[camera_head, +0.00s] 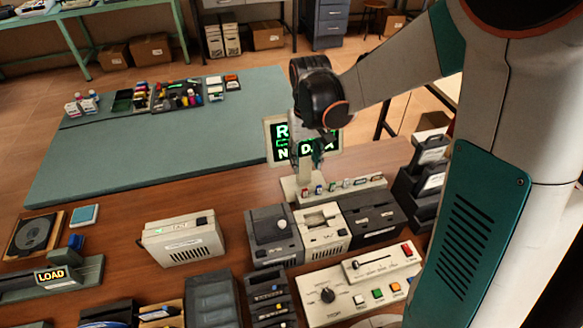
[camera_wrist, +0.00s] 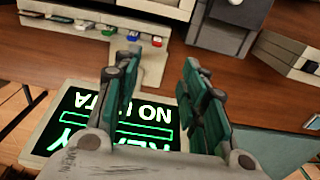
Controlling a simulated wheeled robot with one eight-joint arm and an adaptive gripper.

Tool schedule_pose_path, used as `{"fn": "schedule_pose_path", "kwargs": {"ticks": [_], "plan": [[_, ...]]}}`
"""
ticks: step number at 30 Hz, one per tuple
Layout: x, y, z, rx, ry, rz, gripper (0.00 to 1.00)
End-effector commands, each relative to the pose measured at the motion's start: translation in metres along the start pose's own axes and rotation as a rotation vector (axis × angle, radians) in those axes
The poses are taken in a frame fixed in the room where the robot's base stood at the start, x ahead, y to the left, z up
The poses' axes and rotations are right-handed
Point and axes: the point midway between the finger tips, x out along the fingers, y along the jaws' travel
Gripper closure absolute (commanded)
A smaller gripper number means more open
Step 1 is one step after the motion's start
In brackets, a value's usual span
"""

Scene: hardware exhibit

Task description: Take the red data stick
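The red data stick (camera_head: 305,193) stands at the left end of a row of sticks in a pale rack (camera_head: 365,193) on the wooden table. In the wrist view, the red stick (camera_wrist: 157,40) is beyond my fingertips, at the right end of the row, with a blue stick (camera_wrist: 133,35) and a green one (camera_wrist: 109,30) beside it. My gripper (camera_wrist: 158,72) is open and empty, its two teal fingers apart. In the head view, my gripper (camera_head: 314,155) hangs above and behind the red stick, in front of the sign.
A lit "NO DATA" sign (camera_head: 276,142) stands close behind the rack. Grey and white devices (camera_head: 322,232) sit just in front of it, and dark boxes (camera_head: 430,155) stand to the right. A green mat (camera_head: 130,150) with small parts lies back left.

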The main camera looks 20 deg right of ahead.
Motion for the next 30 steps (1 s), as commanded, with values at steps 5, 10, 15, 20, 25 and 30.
{"fn": "schedule_pose_path", "kwargs": {"ticks": [5,10,15,20,25,30], "plan": [[0.021,0.000,-0.001,0.000,-0.006,0.000,0.61],[0.054,0.000,-0.001,0.000,-0.005,0.000,0.61],[0.079,0.001,-0.001,0.000,-0.004,0.000,0.61],[0.088,0.001,-0.001,0.000,-0.004,0.000,0.61],[0.099,0.002,-0.002,0.001,-0.004,0.000,0.61],[0.124,0.006,-0.004,0.001,-0.004,0.000,0.61]]}}
